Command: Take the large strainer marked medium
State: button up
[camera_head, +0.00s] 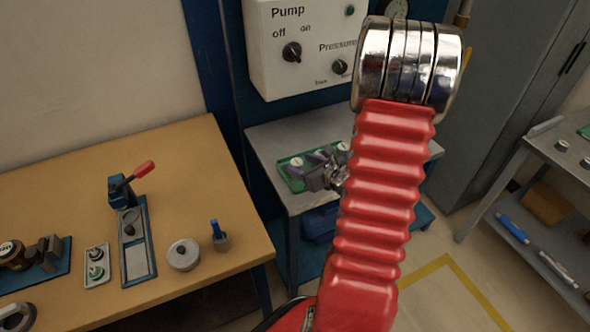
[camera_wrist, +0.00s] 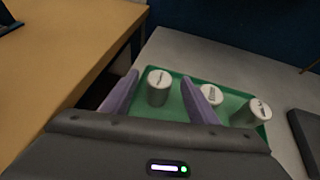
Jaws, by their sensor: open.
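Three whitish cylinders with dark marks on their tops stand on a green tray in the wrist view; the marks are too small to read. The left cylinder (camera_wrist: 158,88) shows between the fingers of my gripper (camera_wrist: 161,80). The middle cylinder (camera_wrist: 211,95) is just right of the right finger, and the right cylinder (camera_wrist: 255,113) is farther right. My gripper is open with nothing held. I cannot tell how high its fingers are above the tray. In the head view my gripper (camera_head: 328,178) is over the green tray (camera_head: 284,172), partly hiding it and the cylinders.
The tray lies on a grey bench (camera_head: 268,143) below the pump panel (camera_head: 305,45). A tan table (camera_head: 110,165) with tools stands close on the left. A grey rack (camera_head: 520,180) with several items stands at the right. A dark block (camera_wrist: 305,135) lies right of the tray.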

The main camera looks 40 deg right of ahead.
aim_at(300, 165)
jog(key=shift+w+f, duration=0.25)
jog(key=shift+w, duration=0.15)
jog(key=c, duration=1.2)
jog(key=shift+r, duration=0.15)
jog(key=shift+r, duration=4.9)
